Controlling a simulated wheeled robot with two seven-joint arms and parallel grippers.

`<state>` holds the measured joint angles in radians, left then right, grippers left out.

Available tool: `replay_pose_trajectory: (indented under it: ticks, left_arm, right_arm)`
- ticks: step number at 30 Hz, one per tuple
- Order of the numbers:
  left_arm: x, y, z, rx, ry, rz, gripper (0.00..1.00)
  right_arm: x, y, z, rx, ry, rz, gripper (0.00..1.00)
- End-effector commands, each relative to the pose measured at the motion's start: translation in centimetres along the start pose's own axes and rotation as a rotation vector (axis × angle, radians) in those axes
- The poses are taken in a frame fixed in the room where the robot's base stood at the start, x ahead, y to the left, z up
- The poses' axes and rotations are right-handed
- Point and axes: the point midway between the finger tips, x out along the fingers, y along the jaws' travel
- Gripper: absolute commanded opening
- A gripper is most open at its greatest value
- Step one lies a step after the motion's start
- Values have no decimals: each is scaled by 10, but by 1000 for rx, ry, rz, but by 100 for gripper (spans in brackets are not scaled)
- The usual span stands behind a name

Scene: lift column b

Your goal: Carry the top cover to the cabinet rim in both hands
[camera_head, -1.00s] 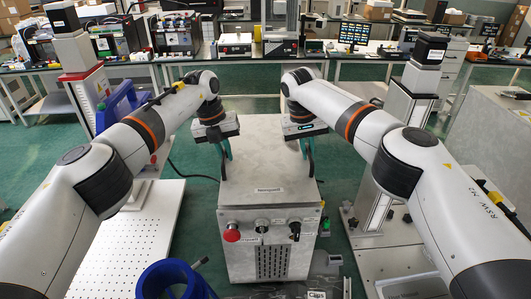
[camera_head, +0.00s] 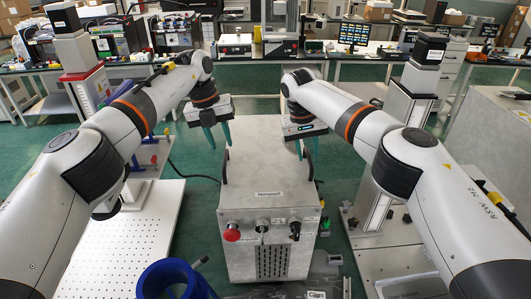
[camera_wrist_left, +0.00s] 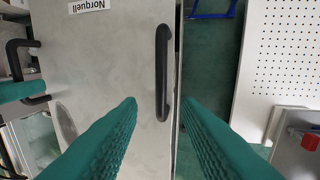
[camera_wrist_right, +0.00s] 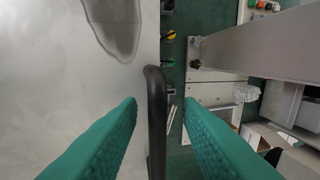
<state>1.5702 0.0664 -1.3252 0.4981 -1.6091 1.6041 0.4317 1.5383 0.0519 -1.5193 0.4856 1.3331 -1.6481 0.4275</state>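The top cover (camera_head: 266,155) is a flat grey metal panel with a black handle on each side. It appears to lie level on the grey cabinet (camera_head: 290,258); I cannot make out a gap. My left gripper (camera_head: 219,147) is open and empty, above the cover's left handle (camera_head: 224,166). In the left wrist view that handle (camera_wrist_left: 162,75) lies ahead of the parted green fingers, apart from them. My right gripper (camera_head: 307,158) is open at the right handle. In the right wrist view this handle (camera_wrist_right: 156,110) runs between the two parted fingers.
The cabinet front carries a red knob (camera_head: 232,235) and other controls. A blue cylinder (camera_head: 172,280) stands at the near left. A white perforated plate (camera_head: 130,245) lies left of the cabinet. Benches with equipment (camera_head: 235,45) line the back. Green floor shows behind the cabinet.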

Motion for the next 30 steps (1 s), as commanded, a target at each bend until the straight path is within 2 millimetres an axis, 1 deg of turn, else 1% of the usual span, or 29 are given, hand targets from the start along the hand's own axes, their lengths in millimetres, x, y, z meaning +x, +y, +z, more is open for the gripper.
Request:
replay_pose_trajectory:
  ticks: [1, 6, 9, 12, 14, 17, 24, 27, 30]
  left_arm:
    - [-14, 0, 0, 0, 4, 0, 32]
    - [-46, 0, 0, -1, 3, 1, 32]
    - [-60, 1, 0, -1, 1, 0, 32]
    - [-68, 0, 0, -1, 0, -1, 32]
    - [-70, 0, 0, 0, -1, -1, 32]
    - [-72, 0, 0, 1, -2, -1, 32]
    - [-71, 0, 0, 0, -1, -1, 32]
    - [-71, 0, 0, 0, -1, -1, 32]
    - [-71, 0, 0, 0, -1, -1, 32]
  right_arm:
    - [0, 0, 0, 0, 0, 0, 32]
    - [0, 0, 0, 0, 0, 0, 32]
    - [0, 0, 0, 0, 0, 0, 32]
    - [0, 0, 0, 0, 0, 0, 32]
    - [-2, 0, 0, 0, -1, 1, 32]
    - [-13, 0, 0, 1, -2, 0, 32]
    - [-53, 1, 0, 0, -1, 1, 32]
    - [-66, 1, 1, 1, -2, 1, 32]
    - [-72, 0, 0, 0, 0, 0, 32]
